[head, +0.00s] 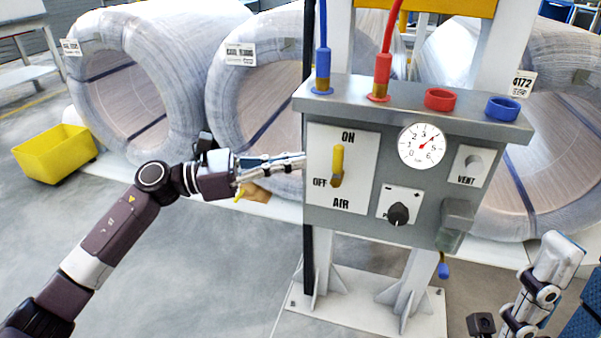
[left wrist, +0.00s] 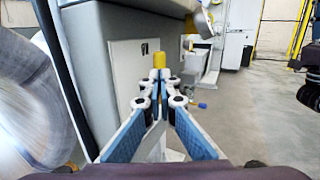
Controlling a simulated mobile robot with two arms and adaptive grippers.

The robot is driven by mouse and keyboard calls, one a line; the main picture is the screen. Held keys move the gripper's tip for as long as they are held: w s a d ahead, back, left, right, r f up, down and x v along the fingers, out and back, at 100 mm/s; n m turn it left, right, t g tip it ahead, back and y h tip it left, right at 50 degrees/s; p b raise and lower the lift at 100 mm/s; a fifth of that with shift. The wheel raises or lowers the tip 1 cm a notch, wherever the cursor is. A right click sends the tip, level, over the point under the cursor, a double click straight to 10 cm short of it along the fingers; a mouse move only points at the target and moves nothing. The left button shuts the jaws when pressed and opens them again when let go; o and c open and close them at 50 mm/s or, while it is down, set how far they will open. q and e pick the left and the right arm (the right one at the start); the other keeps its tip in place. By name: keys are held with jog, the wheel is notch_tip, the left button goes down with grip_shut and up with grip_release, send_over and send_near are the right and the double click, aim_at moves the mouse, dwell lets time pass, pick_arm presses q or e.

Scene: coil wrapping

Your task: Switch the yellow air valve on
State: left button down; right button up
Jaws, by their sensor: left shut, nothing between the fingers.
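The yellow air valve lever (head: 338,160) is on a white plate marked ON, OFF and AIR at the left of the grey panel. It stands upright, its tip towards ON. My left gripper (head: 303,161) is shut and empty, its fingertips at the plate's left edge, left of the lever. In the left wrist view the fingertips (left wrist: 159,76) are together, with the yellow lever end (left wrist: 160,60) just beyond them. I cannot tell whether they touch. Part of my right gripper (head: 543,285) shows at the lower right, away from the panel.
The panel also carries a pressure gauge (head: 422,144), a black knob (head: 398,214) and a VENT plate (head: 468,167). Blue and red hoses rise from its top. Wrapped coils (head: 118,85) stand behind. A yellow bin (head: 55,153) is at the left. The floor in front is clear.

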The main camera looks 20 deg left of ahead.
pick_arm(q)
jog(key=v, duration=0.8)
jog(key=shift+a+r+p, duration=0.25)
jog(key=shift+a+p, duration=0.15)
jog(key=shift+p, duration=0.05)
jog(key=shift+s, duration=0.1)
jog(key=shift+d, duration=0.1)
